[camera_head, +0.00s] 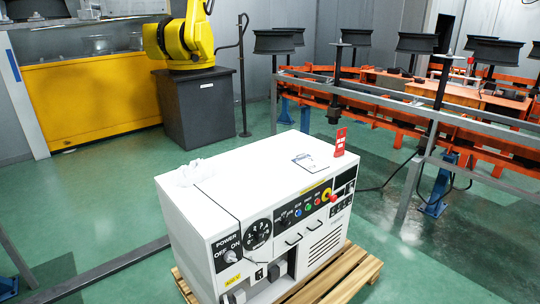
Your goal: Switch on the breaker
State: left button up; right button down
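A white control cabinet (262,178) stands in the lower middle of the head view. At the lower left of its front is a dark panel marked POWER, OFF and ON, with a pale rotary switch (231,257) on it. The switch is too small to tell which way it points. A round black dial (258,233) sits to the right of it. Coloured buttons (308,208) and a yellow-ringed knob (326,195) are further right. Neither of my grippers is in view.
The cabinet stands on a wooden pallet (362,270). A red tag (341,141) and a paper sheet (305,162) are on its top. Behind are a yellow robot arm (185,40) on a dark pedestal (196,105) and an orange conveyor (390,122) with wheels. Green floor (95,195) lies open at the left.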

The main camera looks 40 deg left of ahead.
aim_at(259, 273)
jog(key=k+j+u, duration=0.1)
jog(key=u, duration=0.25)
jog(key=k+j+u, duration=0.1)
jog(key=j+u, duration=0.2)
jog(key=k+j+u, duration=0.1)
jog(key=u, duration=0.25)
jog(key=l+u, duration=0.25)
jog(key=l, duration=0.4)
jog(key=l+u, duration=0.25)
jog(key=l, duration=0.45)
